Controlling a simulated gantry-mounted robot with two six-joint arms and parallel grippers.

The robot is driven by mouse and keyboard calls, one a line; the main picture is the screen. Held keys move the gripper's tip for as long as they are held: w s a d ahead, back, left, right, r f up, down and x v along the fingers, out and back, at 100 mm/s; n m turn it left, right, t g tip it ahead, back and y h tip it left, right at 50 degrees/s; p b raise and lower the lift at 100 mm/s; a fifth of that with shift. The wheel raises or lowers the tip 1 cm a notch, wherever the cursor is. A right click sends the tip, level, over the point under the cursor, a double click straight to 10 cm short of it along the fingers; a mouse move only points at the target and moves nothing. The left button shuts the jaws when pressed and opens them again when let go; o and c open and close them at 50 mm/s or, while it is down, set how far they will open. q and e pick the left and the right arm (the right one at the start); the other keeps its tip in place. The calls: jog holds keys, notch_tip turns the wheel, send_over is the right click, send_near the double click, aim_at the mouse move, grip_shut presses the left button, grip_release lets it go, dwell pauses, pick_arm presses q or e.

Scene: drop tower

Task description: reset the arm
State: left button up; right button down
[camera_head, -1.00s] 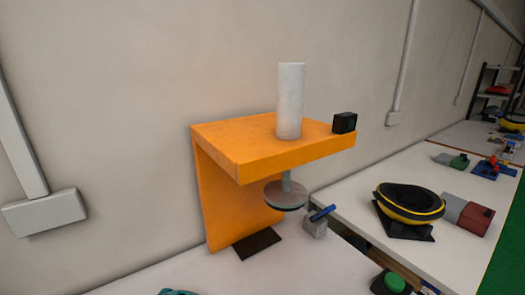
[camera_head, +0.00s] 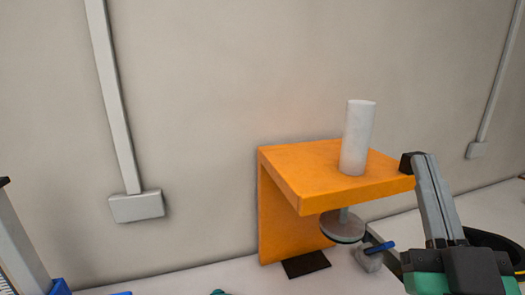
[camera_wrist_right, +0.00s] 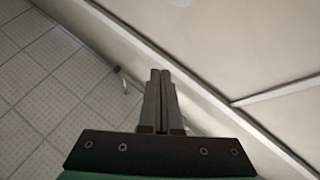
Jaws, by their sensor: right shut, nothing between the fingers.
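My right gripper (camera_head: 426,158) reaches up in front of the right side of the orange drop tower in the head view. Its fingers are together with nothing between them. In the right wrist view the closed fingers (camera_wrist_right: 160,74) point towards a pale wall, away from any object. The orange tower (camera_head: 330,165) stands on the white table and carries an upright white cylinder (camera_head: 357,138) on its top. A grey disc (camera_head: 342,227) hangs below the shelf. A small black block at the shelf's right corner is largely behind the fingertips. My left gripper is not in view.
A dark pad (camera_head: 306,264) lies under the tower. A grey piece with a blue lever (camera_head: 380,247) is on the table beside it. A yellow and black bowl (camera_head: 495,241) is partly hidden behind my right arm. The wall has a conduit box (camera_head: 136,207).

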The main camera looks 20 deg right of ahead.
jog(key=s+a+r+n+t+y+p, duration=0.35)
jog(key=a+r+y, duration=0.55)
jog(key=y, duration=0.4)
notch_tip(320, 180, up, 35)
jog(key=p, duration=3.4)
jog(key=shift+d+t, duration=0.2)
jog(key=shift+t, duration=0.15)
